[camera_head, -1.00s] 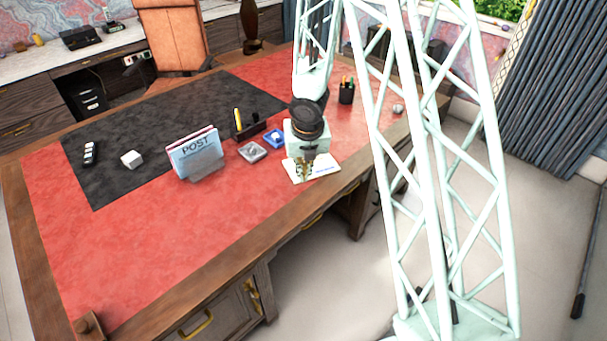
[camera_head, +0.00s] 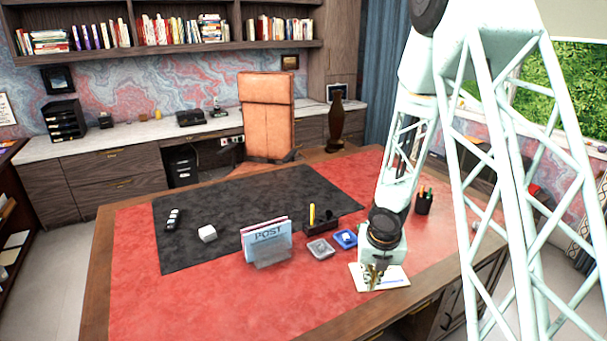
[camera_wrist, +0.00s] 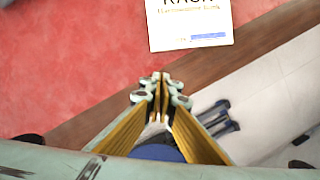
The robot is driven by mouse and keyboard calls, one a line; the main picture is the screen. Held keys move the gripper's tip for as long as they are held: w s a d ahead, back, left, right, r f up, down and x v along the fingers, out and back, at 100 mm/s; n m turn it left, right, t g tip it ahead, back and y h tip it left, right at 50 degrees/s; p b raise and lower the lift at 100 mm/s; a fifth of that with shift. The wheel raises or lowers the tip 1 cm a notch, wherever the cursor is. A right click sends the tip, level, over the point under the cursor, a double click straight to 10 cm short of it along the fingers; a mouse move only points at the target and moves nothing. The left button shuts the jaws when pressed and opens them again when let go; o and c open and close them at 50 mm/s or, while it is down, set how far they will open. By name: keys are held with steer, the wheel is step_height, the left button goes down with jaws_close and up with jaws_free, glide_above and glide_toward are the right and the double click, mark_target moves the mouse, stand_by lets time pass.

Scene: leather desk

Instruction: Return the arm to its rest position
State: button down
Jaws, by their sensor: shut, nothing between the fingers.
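My gripper (camera_head: 374,280) hangs pointing down at the right front part of the desk, over or near a white card (camera_head: 393,279). In the wrist view my gripper (camera_wrist: 160,80) has its gold-faced fingers together at the tips, with nothing between them. There the card (camera_wrist: 190,22) lies ahead of the fingertips, on the red desk top near the wooden edge, with part of its print cut off by the frame. My pale green lattice arm reaches down from the upper right.
An orange chair (camera_head: 267,115) stands behind. The front left desk top is clear.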

steer(key=s+d+r+m+h, duration=0.1)
steer(key=s+r+m, duration=0.45)
steer(key=r, duration=0.35)
steer(key=s+d+r+m+t+b, duration=0.1)
steer(key=s+r+m, duration=0.4)
steer(key=r, duration=0.5)
steer(key=s+d+r+m+h, duration=0.1)
steer(key=s+r+m, duration=0.2)
steer(key=r+m, duration=0.45)
steer(key=s+a+r+m+y, duration=0.1)
steer(key=s+a+r+m, duration=0.2)
steer(key=s, duration=0.6)
steer(key=s+a+r+m+b, duration=0.1)
steer(key=s+a+r+m, duration=0.2)
steer(key=s, duration=0.7)
steer(key=s+a+r+m+y, duration=0.1)
steer(key=s+a+r+m, duration=0.3)
steer(key=s+m, duration=0.5)
steer(key=shift+s+r+m+y, duration=0.3)
steer(key=shift+s+r, duration=0.25)
steer(key=shift+r, duration=0.55)
